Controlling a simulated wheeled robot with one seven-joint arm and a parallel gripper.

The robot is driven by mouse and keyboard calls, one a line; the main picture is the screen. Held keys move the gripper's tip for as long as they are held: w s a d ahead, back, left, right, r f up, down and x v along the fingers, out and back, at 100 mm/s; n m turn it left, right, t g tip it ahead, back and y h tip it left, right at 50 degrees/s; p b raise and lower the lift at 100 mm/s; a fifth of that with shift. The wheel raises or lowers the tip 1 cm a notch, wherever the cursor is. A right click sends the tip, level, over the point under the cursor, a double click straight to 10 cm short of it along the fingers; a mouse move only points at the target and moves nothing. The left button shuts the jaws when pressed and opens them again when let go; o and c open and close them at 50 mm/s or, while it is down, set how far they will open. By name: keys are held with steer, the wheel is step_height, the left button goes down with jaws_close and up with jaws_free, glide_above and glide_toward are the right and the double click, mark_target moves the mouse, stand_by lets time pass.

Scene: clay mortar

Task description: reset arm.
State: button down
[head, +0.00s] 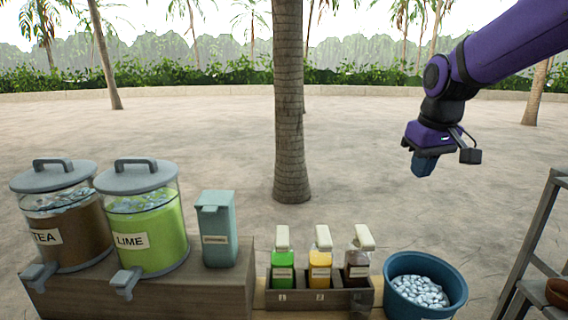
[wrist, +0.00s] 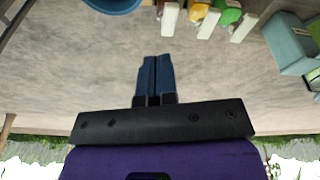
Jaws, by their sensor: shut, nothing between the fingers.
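My purple arm reaches in from the upper right of the head view. My gripper (head: 424,166) hangs at its end with blue fingers pointing down, above bare ground and clear of every object. In the wrist view my gripper (wrist: 155,62) shows its two blue fingers side by side and pressed together, with nothing between them.
A wooden counter (head: 190,291) holds a TEA dispenser (head: 75,240), a LIME dispenser (head: 158,242) and a blue-grey box (head: 218,250). A crate (head: 318,299) with three bottles and a blue tub (head: 395,297) of ice stand right. A shelf (head: 530,240) is far right; a palm trunk (head: 290,110) rises behind.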

steer(key=s+d+m+t, duration=0.2)
steer(key=s+m+t, duration=0.1)
steer(key=s, duration=2)
steer(key=shift+s+d+r, duration=0.3)
steer(key=shift+s+r, duration=0.1)
steer(key=shift+r, duration=0.05)
